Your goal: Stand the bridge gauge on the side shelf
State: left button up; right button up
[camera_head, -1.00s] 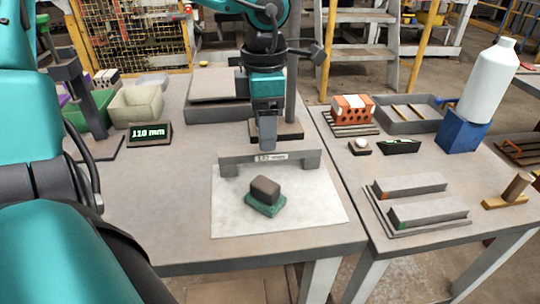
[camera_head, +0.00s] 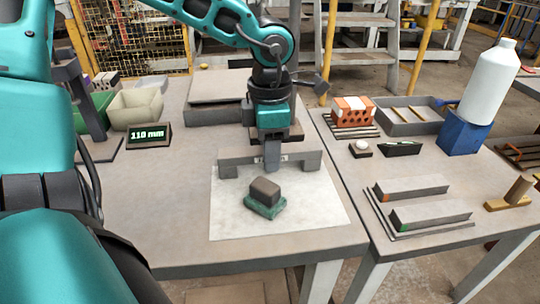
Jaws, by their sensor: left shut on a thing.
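The bridge gauge (camera_head: 235,162) is a grey bar with a short foot at each end. It stands upright at the back edge of a white sheet on the main table. My left gripper (camera_head: 272,160) comes down from above and is shut on the middle of its bar, covering most of its label. The feet appear to rest on the table. My right gripper is not in view. I cannot tell for sure which surface is the side shelf; a separate side table (camera_head: 345,185) stands at the right.
A dark block on a green pad (camera_head: 265,196) lies just in front of the gauge. The side table holds an orange hollow brick (camera_head: 352,114), a tray (camera_head: 410,128), a white bottle on a blue stand (camera_head: 487,85) and two grey bars (camera_head: 430,213). A 110 mm display (camera_head: 148,135) stands left.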

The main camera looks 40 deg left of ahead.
pick_arm(q)
grip_shut()
jog(key=shift+r, duration=0.15)
